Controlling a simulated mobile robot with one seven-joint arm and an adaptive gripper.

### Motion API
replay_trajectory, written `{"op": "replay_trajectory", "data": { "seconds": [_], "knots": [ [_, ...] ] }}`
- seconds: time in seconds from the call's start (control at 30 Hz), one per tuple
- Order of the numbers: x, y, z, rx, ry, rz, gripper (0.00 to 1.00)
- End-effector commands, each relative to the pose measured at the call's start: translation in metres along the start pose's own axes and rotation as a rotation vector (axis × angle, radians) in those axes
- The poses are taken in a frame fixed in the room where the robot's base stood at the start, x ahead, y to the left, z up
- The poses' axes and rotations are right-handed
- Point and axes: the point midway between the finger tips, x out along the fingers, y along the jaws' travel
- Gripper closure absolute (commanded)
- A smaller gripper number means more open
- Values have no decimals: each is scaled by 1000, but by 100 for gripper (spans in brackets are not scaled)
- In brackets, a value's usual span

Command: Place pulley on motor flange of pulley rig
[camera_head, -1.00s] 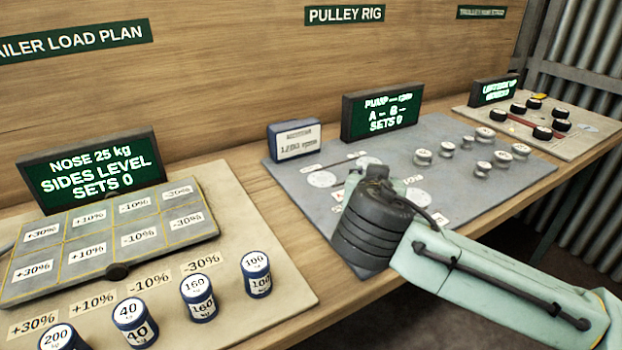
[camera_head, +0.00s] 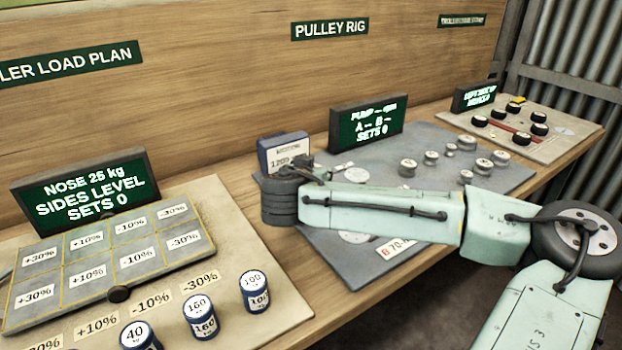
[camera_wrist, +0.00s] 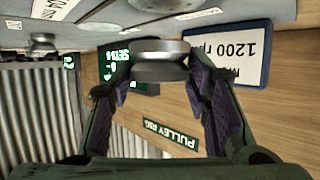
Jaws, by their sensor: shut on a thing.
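In the wrist view, which is upside down, my gripper (camera_wrist: 160,78) is shut on a grey metal pulley (camera_wrist: 160,62), one finger on each side. A pale round flange (camera_wrist: 157,5) on the rig board shows at the top edge, apart from the pulley. It lies near the 1200 rpm motor sign (camera_wrist: 240,52), so it looks like the motor flange. In the head view, the pulley rig board (camera_head: 320,240) is grey, and my arm reaches over its left part.
Several silver pulleys (camera_head: 408,167) stand on the board's right side. The pump display (camera_head: 367,124) stands behind the board, and the blue-framed motor sign (camera_head: 284,152) is close to my wrist. A load plan board (camera_head: 290,300) with blue weights (camera_head: 255,291) lies to the left.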

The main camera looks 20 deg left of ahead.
Motion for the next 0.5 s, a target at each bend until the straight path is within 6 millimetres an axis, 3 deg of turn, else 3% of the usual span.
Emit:
{"op": "replay_trajectory", "data": {
  "seconds": [0.07, 0.3, 0.5],
  "knots": [
    [5, -8, -4, -4, 3, 0, 88],
    [16, -6, 26, -5, 2, 1, 88],
    [18, -6, 31, -1, 2, -1, 88]
  ]
}}
